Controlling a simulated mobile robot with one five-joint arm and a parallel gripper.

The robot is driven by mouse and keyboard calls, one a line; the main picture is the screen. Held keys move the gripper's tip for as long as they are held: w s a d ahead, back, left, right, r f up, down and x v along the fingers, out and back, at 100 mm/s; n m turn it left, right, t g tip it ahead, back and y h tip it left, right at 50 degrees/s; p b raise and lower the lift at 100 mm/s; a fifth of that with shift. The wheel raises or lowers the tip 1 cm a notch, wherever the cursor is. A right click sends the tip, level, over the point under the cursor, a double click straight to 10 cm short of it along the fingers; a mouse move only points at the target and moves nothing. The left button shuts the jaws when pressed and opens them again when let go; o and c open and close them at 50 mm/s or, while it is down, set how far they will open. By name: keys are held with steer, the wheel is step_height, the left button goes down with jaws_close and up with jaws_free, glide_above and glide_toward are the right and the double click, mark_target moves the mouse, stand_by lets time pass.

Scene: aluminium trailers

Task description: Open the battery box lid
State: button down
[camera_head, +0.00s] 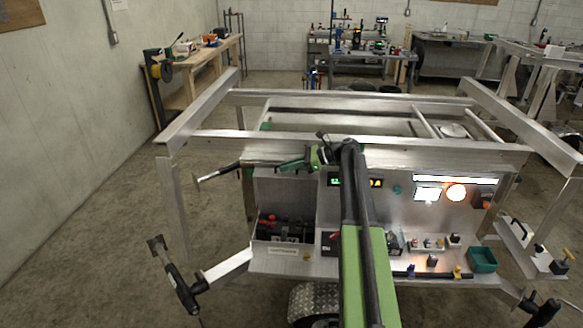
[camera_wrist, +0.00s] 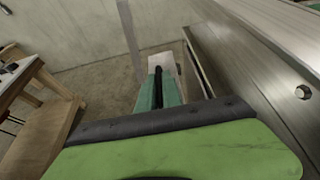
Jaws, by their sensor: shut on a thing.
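The battery box (camera_head: 283,256) is at the left of the trailer's front panel. Its top is uncovered, and dark contents with red parts (camera_head: 284,228) show inside. A grey metal panel, seemingly the lid (camera_head: 284,200), stands roughly upright behind the opening. My gripper (camera_head: 291,165) is at this panel's upper edge, below the trailer's frame rail. In the wrist view, my gripper's green fingers (camera_wrist: 158,92) are close together, with a pale metal piece (camera_wrist: 165,62) at their tips. The exact contact is hidden.
A metal rail (camera_wrist: 262,70) runs close along the right of the wrist view. A control panel (camera_head: 410,205) with lit displays is right of the box. A green tray (camera_head: 482,260) sits farther right. Clamp-like handles (camera_head: 180,286) jut out at left. Floor at far left is clear.

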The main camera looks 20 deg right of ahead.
steer(key=shift+a+r, duration=0.1)
steer(key=shift+a, duration=0.15)
steer(key=c, duration=1.8)
jaws_free()
steer(key=shift+w+a, duration=0.1)
steer(key=shift+a, duration=0.05)
steer(key=shift+d, duration=0.2)
steer(key=p+v, duration=0.6)
steer(key=v, duration=1.1)
steer(key=shift+d, duration=0.2)
